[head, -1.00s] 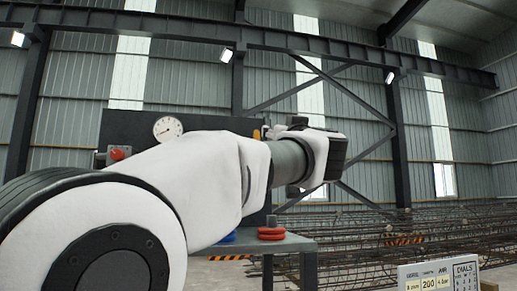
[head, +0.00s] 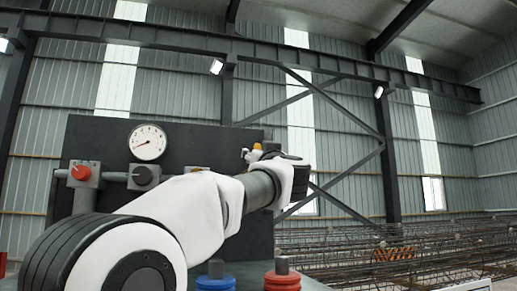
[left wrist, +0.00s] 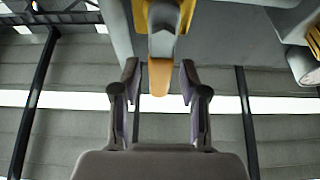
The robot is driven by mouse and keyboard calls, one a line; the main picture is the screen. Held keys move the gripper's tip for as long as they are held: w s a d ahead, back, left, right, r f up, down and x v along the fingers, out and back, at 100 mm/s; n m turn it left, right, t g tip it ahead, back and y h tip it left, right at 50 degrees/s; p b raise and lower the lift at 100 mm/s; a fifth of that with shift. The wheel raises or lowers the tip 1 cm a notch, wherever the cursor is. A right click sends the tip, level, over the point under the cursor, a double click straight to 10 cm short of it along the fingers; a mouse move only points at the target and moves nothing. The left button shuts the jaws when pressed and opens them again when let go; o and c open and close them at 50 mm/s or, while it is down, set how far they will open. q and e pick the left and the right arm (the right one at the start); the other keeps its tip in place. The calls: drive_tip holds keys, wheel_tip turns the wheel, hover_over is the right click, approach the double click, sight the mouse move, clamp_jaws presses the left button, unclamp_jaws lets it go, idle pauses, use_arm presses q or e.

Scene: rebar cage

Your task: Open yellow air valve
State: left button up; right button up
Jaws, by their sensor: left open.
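The yellow air valve handle (left wrist: 160,76) shows in the left wrist view as an orange-yellow lever hanging from a grey and yellow body. My left gripper (left wrist: 159,82) is open, with one finger on each side of the lever's end. I cannot tell whether either finger touches it. In the head view a small yellow part (head: 256,147) shows just above my left wrist, in front of the dark panel. My left gripper's fingers are hidden there behind the wrist. My right gripper is in neither view.
The dark panel (head: 95,140) carries a round gauge (head: 148,142), a red knob (head: 81,173) and a black knob (head: 143,175). Blue rings (head: 215,284) and red rings (head: 282,281) sit on posts below. Rebar cages (head: 440,240) lie at the right.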

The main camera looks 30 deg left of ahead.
use_arm(q)
drive_tip(key=shift+w+a+f, duration=0.1)
drive_tip(key=shift+w+a, duration=0.3)
drive_tip(key=shift+a, duration=0.05)
drive_tip(key=shift+s+d+r, duration=0.3)
drive_tip(key=shift+s+d, duration=0.2)
drive_tip(key=shift+d, duration=0.15)
clamp_jaws()
drive_tip(key=shift+a, duration=0.1)
drive_tip(key=shift+a+n, duration=0.1)
drive_tip(key=shift+n, duration=0.3)
drive_tip(key=s+a+f+n+g+p, duration=0.1)
drive_tip(key=s+a+f+n+g, duration=0.1)
drive_tip(key=n, duration=0.9)
drive_tip(key=s+a+f+n+g+p, duration=0.1)
drive_tip(key=f+n+g, duration=0.3)
drive_tip(key=n, duration=0.6)
drive_tip(key=shift+s+a+n+g+p, duration=0.4)
drive_tip(key=shift+s+g, duration=0.5)
drive_tip(key=shift+g, duration=0.5)
